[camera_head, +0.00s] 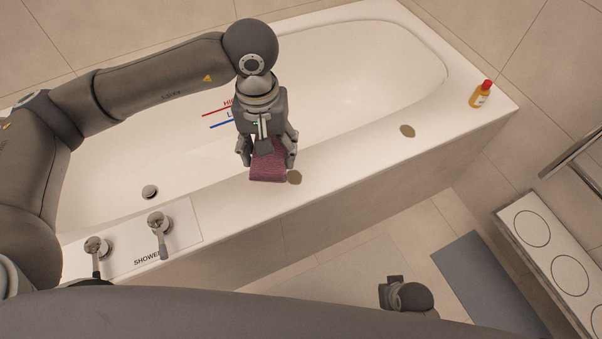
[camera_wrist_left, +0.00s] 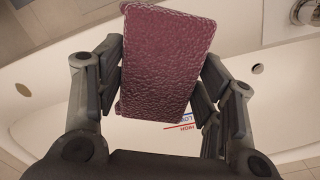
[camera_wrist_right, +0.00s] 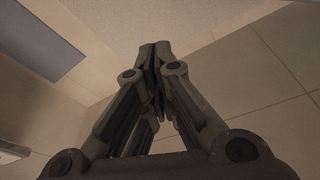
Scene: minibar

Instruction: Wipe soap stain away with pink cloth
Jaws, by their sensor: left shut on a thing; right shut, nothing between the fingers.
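The pink cloth (camera_head: 267,167) is a dark pink, textured block in my left gripper (camera_head: 268,158). My left gripper is shut on it, over the near rim of the bathtub. In the left wrist view the cloth (camera_wrist_left: 160,62) sits between both fingers (camera_wrist_left: 160,90). A brown round stain (camera_head: 294,177) lies on the rim right beside the cloth's lower right edge; part of it may be hidden. A second brown stain (camera_head: 407,131) lies farther right on the same rim. My right gripper (camera_wrist_right: 157,55) is shut and empty, and in the head view it is low in front of the tub.
The white bathtub (camera_head: 350,150) has taps (camera_head: 159,224) on a panel at its left end. A grey mat (camera_head: 485,280) lies on the floor. The rim between the stains is clear.

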